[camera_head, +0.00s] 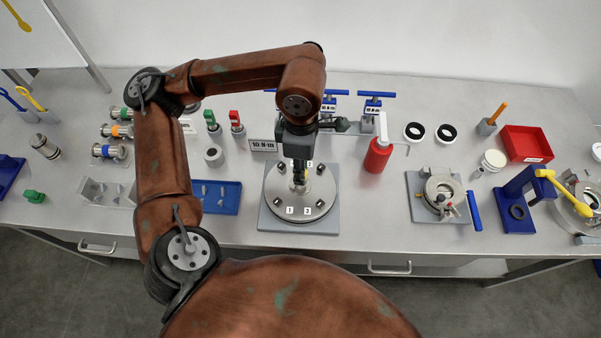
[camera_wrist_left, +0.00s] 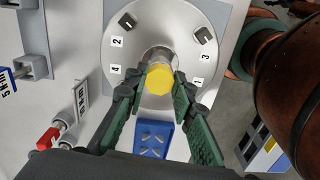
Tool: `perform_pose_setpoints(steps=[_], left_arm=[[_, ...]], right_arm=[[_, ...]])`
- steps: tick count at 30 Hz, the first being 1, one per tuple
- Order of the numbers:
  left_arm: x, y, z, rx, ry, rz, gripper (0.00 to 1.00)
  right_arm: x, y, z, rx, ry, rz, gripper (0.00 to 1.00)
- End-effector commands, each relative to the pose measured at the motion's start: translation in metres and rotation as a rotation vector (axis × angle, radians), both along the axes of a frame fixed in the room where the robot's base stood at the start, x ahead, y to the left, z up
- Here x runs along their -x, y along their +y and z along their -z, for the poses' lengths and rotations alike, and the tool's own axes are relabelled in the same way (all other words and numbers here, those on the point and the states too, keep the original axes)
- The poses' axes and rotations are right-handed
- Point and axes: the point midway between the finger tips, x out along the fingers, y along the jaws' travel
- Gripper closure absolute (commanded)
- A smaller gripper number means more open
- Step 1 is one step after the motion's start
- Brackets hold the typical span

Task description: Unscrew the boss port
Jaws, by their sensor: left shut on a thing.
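A round metal plate (camera_head: 272,198) with number labels and several dark bolts sits on a grey square base in the middle of the bench. The boss port (camera_head: 300,177), a metal cylinder, stands at the plate's centre. In the left wrist view it shows a yellow faceted end (camera_wrist_left: 160,80) facing the camera. My left gripper (camera_head: 299,184) points straight down over the plate's centre, its fingers on both sides of the boss port and shut on it. The green finger pads show in the left wrist view (camera_wrist_left: 158,90). The port's base is partly hidden. My right gripper is not in view.
A blue tray (camera_head: 232,208) lies left of the plate. A red bottle (camera_head: 378,154) and blue-handled valves (camera_head: 376,97) stand behind it. A clamp fixture (camera_head: 421,207) and a blue stand (camera_head: 516,217) are at right. The bench between plate and clamp is clear.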

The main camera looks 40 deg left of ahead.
Motion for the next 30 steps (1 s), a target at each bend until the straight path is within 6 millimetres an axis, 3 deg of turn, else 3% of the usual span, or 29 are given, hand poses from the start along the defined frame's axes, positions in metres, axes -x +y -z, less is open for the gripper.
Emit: perform_pose_setpoints(steps=[5, 16, 24, 25, 30], left_arm=[[0.000, 0.000, 0.000, 0.000, 0.001, -0.018, 1.00], [0.000, 0.000, -0.001, 0.000, 0.001, -0.420, 1.00], [0.000, 0.000, 0.000, 0.000, 0.001, -0.448, 1.00], [0.000, 0.000, 0.000, 0.000, 0.001, -0.448, 0.76], [0.000, 0.000, 0.000, 0.000, 0.001, -0.447, 0.69]], right_arm=[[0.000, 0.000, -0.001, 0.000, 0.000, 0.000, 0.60], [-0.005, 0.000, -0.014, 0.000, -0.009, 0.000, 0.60], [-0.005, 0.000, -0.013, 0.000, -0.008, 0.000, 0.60], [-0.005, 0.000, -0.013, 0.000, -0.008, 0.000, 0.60], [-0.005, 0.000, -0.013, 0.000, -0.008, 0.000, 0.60]])
